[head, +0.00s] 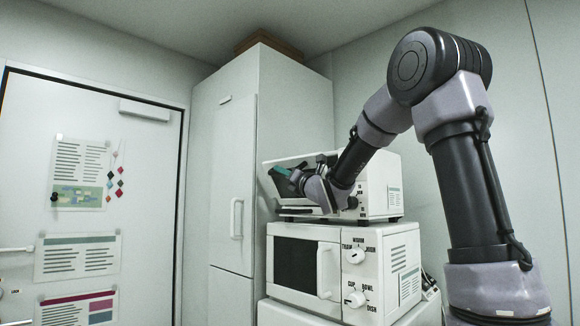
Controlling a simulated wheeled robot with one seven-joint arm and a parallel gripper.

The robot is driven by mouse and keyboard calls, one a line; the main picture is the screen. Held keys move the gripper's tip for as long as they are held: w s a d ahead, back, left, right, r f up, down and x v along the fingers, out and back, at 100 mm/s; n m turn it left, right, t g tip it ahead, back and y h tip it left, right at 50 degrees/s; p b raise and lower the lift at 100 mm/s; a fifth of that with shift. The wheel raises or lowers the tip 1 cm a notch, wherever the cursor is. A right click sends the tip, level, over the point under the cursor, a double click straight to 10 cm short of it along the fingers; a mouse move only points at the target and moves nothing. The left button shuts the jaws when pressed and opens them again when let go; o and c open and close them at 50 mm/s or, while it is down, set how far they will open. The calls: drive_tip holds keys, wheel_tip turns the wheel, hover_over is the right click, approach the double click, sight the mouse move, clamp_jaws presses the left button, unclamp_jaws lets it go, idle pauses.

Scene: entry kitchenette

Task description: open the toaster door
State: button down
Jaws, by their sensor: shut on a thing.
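The toaster (377,184) is a white box oven standing on top of a white microwave. Its front faces left, with a dark-windowed door (283,187) partly hidden behind my gripper. My gripper (289,177) is at the left part of this front and is shut at the door's handle. The fingers are small in view, and the wrist hides the handle and much of the door. I cannot tell how far the door stands from the toaster's frame.
The white microwave (400,260) below has two knobs and a handle. A tall white fridge (228,150) stands close on the left, with a brown box (270,43) on top. A white door (92,175) with posters is at far left.

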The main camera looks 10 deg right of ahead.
drive_tip(key=s+a+f+n+g+y, duration=0.2)
drive_tip(key=a+f+n+y, duration=0.1)
drive_tip(key=f+n, duration=0.6)
drive_tip(key=shift+s+f+n+g+y, duration=0.15)
drive_tip(key=shift+f+n+g+y, duration=0.2)
drive_tip(key=shift+f+y, duration=0.55)
drive_tip(key=c, duration=0.8)
unclamp_jaws()
drive_tip(key=shift+r, duration=0.1)
drive_tip(key=shift+o, duration=0.2)
drive_tip(key=v, duration=1.1)
